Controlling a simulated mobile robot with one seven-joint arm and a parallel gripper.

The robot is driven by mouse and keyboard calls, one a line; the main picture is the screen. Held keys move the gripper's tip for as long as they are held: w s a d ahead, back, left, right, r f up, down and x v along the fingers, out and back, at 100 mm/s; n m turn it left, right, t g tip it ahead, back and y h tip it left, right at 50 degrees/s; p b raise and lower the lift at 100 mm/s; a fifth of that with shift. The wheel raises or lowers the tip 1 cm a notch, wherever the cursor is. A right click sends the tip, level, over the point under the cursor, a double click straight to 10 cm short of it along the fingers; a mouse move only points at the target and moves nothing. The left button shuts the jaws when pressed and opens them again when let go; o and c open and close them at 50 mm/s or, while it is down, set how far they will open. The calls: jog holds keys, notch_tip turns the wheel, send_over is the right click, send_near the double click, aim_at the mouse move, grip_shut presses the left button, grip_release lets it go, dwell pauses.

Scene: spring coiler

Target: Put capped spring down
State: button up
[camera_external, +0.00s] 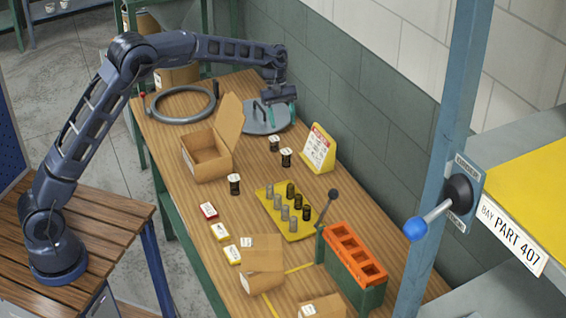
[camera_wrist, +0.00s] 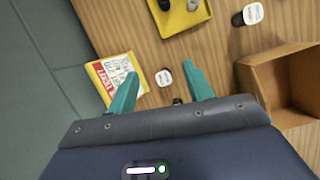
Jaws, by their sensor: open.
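Three dark capped springs with white tops stand upright on the wooden bench: one near the round plate (camera_external: 274,143), one just in front of it (camera_external: 286,157), and one by the open carton (camera_external: 234,184). My gripper (camera_external: 279,95) is above the grey round plate (camera_external: 258,119) at the far end of the bench, beyond the springs. In the wrist view its teal fingers (camera_wrist: 160,72) are wide apart with nothing held. One capped spring (camera_wrist: 163,74) shows between them, lower on the bench, and another (camera_wrist: 249,14) at upper right. A small dark object (camera_wrist: 178,101) is partly hidden by my gripper body.
An open carton (camera_external: 206,155) stands left of the springs and a yellow sign (camera_external: 317,150) stands by the wall. A yellow tray (camera_external: 272,211) holds several uncapped springs. A lever (camera_external: 328,203) and an orange block rack (camera_external: 352,254) are nearer. A steel ring (camera_external: 178,116) lies at far left.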

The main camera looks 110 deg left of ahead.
jog(key=w+d+r+m, duration=0.1)
jog(key=d+r+m, duration=0.3)
jog(key=d, duration=0.6)
jog(key=d+r+m+y, duration=0.1)
jog(key=d+r, duration=0.5)
jog(key=d, duration=0.3)
jog(key=w+d+r+m, duration=0.1)
jog(key=d+r+m, duration=0.2)
jog(key=d+r, duration=0.5)
jog(key=s+d+r+m+y, duration=0.1)
jog(key=s+d+m, duration=0.25)
jog(key=d, duration=0.65)
jog(key=s+d+r+m, duration=0.1)
jog(key=s+d+m, duration=0.3)
jog(key=d, duration=0.7)
jog(key=s+d+f+m, duration=0.3)
jog(key=s+d, duration=0.5)
jog(key=s, duration=0.3)
jog(key=s+d+f+m+t+y, duration=0.1)
jog(key=s+d+f+m, duration=0.2)
jog(key=s+d+m, duration=0.3)
jog(key=s+d, duration=0.3)
jog(key=s, duration=0.3)
jog(key=shift+f+t, duration=0.15)
jog(key=shift+t, duration=0.15)
jog(key=shift+o, duration=0.6)
jog(key=shift+w, duration=0.1)
